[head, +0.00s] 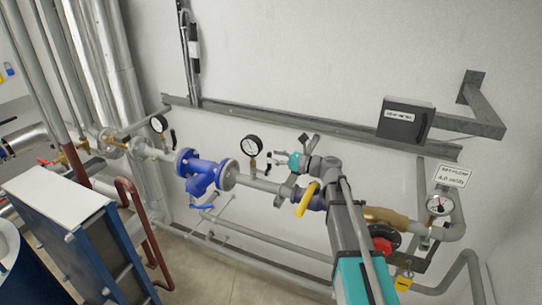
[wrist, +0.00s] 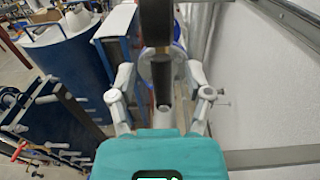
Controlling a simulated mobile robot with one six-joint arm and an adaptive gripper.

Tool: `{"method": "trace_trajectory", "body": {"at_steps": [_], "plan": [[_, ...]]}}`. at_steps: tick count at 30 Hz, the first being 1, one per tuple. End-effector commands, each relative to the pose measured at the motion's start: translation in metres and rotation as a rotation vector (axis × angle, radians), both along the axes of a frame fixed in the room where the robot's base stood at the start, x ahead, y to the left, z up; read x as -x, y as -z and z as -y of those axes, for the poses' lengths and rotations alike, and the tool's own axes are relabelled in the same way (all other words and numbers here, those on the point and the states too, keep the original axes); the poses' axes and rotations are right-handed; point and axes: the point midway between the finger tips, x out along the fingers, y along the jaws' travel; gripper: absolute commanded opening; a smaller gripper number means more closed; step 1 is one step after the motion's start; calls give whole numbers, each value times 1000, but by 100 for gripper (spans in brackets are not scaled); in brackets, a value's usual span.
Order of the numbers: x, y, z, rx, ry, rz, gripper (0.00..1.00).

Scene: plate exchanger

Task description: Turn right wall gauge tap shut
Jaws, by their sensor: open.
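The right wall gauge (head: 253,145) has a white dial and black rim. It stands on a short stem above the grey horizontal pipe, right of the blue valve body. My gripper (head: 268,160) is just right of this gauge and its stem, with its fingers pointing left at them. In the wrist view my gripper (wrist: 163,98) is open, one finger on each side of a dark upright bar (wrist: 163,82), which looks like the tap's lever. I see no clear contact. The gauge shows edge-on as a dark shape (wrist: 155,20) above. The tap body is mostly hidden.
Another gauge (head: 158,123) with a black lever stands further left. The blue valve (head: 203,172) sits between them. A yellow handle (head: 307,199) is close below my wrist. A steel rail (head: 300,123) and grey box (head: 405,120) are on the wall above.

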Motion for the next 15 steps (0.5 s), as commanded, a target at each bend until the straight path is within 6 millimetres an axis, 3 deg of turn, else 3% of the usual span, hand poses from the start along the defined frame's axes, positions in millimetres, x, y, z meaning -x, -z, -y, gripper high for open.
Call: {"method": "trace_trajectory", "body": {"at_steps": [6,15], "plan": [[-7,0,-18,0,0,0,64],[-9,0,-22,0,2,0,64]]}}
